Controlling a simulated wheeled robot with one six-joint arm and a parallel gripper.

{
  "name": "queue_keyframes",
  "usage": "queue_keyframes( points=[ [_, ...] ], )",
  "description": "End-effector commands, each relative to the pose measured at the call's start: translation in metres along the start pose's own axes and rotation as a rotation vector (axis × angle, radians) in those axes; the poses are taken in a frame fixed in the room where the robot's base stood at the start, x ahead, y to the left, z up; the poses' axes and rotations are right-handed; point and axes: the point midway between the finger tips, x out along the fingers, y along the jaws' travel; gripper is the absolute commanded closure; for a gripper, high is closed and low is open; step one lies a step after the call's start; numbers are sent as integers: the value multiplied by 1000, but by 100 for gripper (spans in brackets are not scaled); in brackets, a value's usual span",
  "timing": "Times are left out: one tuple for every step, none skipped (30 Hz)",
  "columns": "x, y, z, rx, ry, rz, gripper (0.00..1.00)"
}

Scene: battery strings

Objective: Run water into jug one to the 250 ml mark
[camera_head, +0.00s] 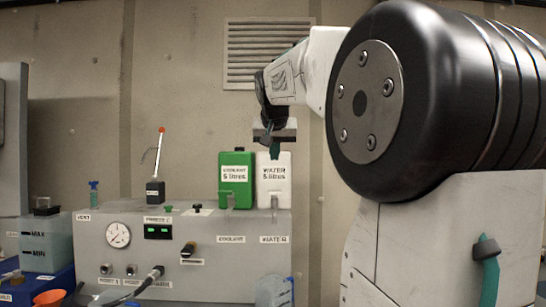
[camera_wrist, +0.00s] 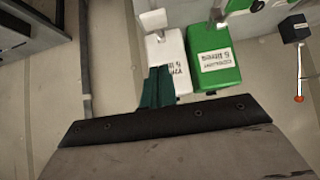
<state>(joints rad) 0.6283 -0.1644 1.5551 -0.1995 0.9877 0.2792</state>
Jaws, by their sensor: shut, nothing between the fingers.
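The white water container (camera_head: 273,188), labelled 5 litres, stands upright on top of the grey panel box. It also shows in the wrist view (camera_wrist: 172,52). A small spout-like fitting (camera_head: 275,203) is at its lower front, above a WATER label (camera_head: 273,239) on the panel. My gripper (camera_head: 274,153) points down at the container's top edge in the head view; its teal fingers (camera_wrist: 157,88) are together and empty, overlapping the container in the wrist view. Contact cannot be told. A grey-blue object (camera_head: 273,291) at the bottom edge is partly cut off; I cannot tell whether it is jug one.
The green coolant container (camera_head: 236,178) stands close to the left of the white one. A black block with a red-tipped lever (camera_head: 155,190) stands further left. The panel has a gauge (camera_head: 118,235) and a cable plug (camera_head: 155,273). An orange funnel (camera_head: 48,297) is at lower left.

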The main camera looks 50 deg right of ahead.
Motion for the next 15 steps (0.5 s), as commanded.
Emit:
queue_keyframes(
  points=[
    [13, 0, 1, 0, -5, 2, 100],
    [20, 0, 1, 0, -5, 2, 100],
    [28, 0, 1, 0, -5, 2, 100],
    [35, 0, 1, 0, -5, 1, 100],
    [42, 0, 1, -1, -5, 1, 100],
    [50, 0, 1, -1, -4, 1, 100],
    [57, 0, 1, -1, -5, 1, 100],
    [63, 0, 1, -1, -5, 1, 100],
    [71, 0, 1, -1, -4, 1, 100],
    [76, 0, 1, 0, -4, 1, 100],
    [78, 0, 6, -1, -4, 1, 100],
    [82, 0, 11, 0, -3, 0, 100],
    [85, 0, 14, 0, -3, 0, 100],
    [88, 0, 17, 0, -2, 0, 100],
    [91, 0, 20, 0, -3, 0, 100]
  ],
)
